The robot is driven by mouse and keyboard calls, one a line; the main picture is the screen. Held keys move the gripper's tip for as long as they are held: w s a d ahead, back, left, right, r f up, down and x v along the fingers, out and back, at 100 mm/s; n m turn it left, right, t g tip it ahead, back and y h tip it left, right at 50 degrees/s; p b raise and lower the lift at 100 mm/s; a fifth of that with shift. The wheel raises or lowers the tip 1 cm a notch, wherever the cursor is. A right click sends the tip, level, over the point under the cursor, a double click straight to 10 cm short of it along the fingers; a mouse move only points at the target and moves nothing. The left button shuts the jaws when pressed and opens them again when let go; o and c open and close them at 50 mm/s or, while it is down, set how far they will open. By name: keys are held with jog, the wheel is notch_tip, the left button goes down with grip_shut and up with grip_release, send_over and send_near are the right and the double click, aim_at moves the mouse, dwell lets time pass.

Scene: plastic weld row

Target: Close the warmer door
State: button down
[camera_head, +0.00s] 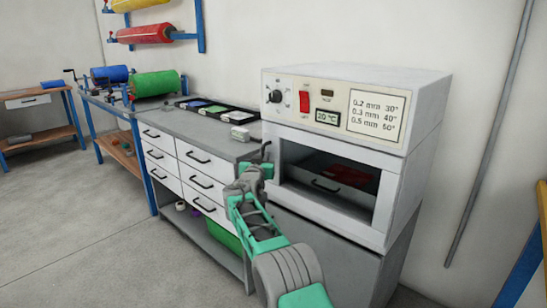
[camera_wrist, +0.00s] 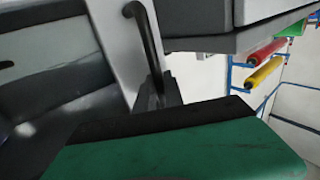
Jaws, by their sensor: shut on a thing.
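The warmer (camera_head: 425,130) is a white box on the right of the bench in the head view. Its front cavity (camera_head: 340,172) is open to view, with a red piece (camera_head: 348,176) inside. My gripper (camera_head: 262,166) is at the warmer's front left edge, shut on a black bar handle (camera_head: 266,148). In the wrist view the handle (camera_wrist: 146,38) stands along a white panel (camera_wrist: 113,40), and my dark fingers (camera_wrist: 158,92) meet its lower end. The door's swing angle is unclear; it looks nearly edge-on, and my gripper hides part of it.
The grey bench (camera_head: 210,141) with white drawers extends left, carrying a small white box (camera_head: 240,133) and dark trays (camera_head: 215,110). Green (camera_head: 155,84) and blue (camera_head: 108,74) rolls lie farther left. A blue post (camera_head: 520,272) stands at right. Floor at left is clear.

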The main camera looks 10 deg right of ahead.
jog(key=shift+w+d+r, duration=0.15)
jog(key=shift+w, duration=0.1)
